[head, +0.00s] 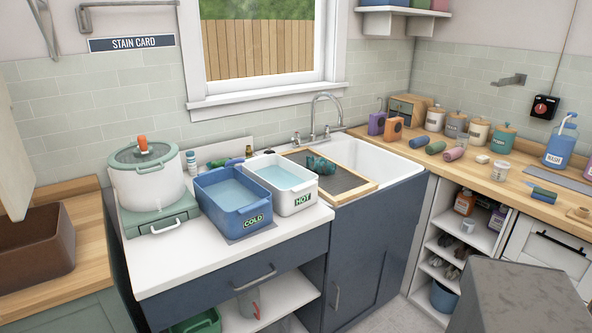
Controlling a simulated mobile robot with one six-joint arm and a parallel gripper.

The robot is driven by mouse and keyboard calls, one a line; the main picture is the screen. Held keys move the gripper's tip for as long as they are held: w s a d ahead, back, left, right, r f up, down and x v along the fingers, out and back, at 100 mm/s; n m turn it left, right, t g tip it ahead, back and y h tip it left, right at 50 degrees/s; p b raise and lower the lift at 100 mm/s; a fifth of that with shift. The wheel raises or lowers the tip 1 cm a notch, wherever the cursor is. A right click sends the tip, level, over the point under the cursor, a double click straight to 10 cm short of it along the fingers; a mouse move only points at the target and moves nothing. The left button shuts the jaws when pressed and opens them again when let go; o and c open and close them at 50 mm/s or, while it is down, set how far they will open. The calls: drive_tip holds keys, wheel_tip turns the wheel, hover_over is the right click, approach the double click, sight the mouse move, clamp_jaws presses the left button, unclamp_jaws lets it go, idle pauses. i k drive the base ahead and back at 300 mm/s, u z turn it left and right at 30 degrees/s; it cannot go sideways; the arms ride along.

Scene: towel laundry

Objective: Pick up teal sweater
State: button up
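A small crumpled teal cloth item (320,165), which looks like the teal sweater, lies on a wood-framed dark mesh rack (345,185). The rack rests across the left part of the white sink (387,158). My gripper is not in view.
A blue COLD tub (231,216) and a white HOT tub (294,201) of water stand left of the rack. The grey faucet (327,112) rises behind it. A lidded white pot (147,185) stands further left. Bottles and rolled cloths crowd the right wooden counter (480,182).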

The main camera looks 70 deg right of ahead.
sight(321, 165)
drive_tip(key=z, duration=0.6)
drive_tip(key=k, duration=0.1)
drive_tip(key=u, duration=1.7)
drive_tip(key=k, duration=1.05)
drive_tip(key=z, duration=1.3)
drive_tip(key=i, duration=0.55)
